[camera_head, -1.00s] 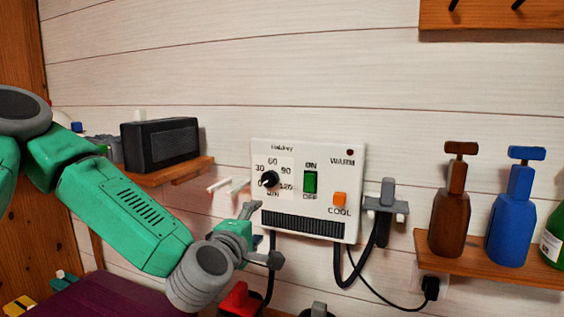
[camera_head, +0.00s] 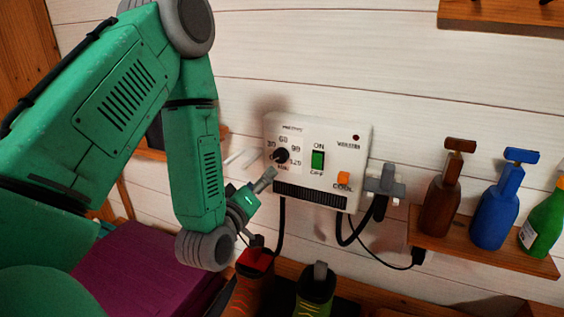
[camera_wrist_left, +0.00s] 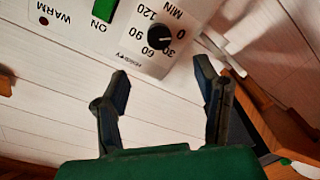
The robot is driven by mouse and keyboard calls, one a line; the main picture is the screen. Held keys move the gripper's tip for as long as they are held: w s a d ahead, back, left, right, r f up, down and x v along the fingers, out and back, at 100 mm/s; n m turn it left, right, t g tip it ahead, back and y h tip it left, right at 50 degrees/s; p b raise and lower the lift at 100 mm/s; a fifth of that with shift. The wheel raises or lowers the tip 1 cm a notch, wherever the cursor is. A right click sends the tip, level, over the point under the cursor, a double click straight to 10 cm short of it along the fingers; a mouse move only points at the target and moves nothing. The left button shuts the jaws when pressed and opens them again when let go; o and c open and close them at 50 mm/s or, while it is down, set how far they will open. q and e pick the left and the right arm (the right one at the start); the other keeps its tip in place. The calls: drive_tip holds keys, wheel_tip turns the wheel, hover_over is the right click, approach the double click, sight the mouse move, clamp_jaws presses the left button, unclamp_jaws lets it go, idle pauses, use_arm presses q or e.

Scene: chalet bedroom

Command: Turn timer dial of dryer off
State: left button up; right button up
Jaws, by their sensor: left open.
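The white dryer box (camera_head: 337,138) is fixed to the plank wall. Its black timer dial (camera_head: 281,155) sits at the left of its face, among printed minute numbers. The dial also shows upside down at the top of the left wrist view (camera_wrist_left: 160,37). A green ON/OFF switch (camera_head: 318,160) and an orange COOL button (camera_head: 343,178) are to its right. My left gripper (camera_head: 265,184) is just below and left of the dial. In the wrist view its two fingers (camera_wrist_left: 166,92) are spread, empty and apart from the dial. My right gripper does not show.
Grey hooks (camera_head: 384,183) and black cords hang at the box's right and below. Brown (camera_head: 443,205), blue (camera_head: 496,215) and green (camera_head: 543,222) bottles stand on a wooden shelf (camera_head: 470,248) at right. Boots (camera_head: 316,290) stand below the box. The wall above the box is clear.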

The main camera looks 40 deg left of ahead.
sight(279, 158)
use_arm(q)
drive_tip(key=b+x, duration=0.7)
drive_tip(key=x, duration=0.4)
drive_tip(key=shift+a+b, duration=0.1)
drive_tip(key=shift+b, duration=0.25)
drive_tip(key=shift+x, duration=0.85)
drive_tip(key=c, duration=1.1)
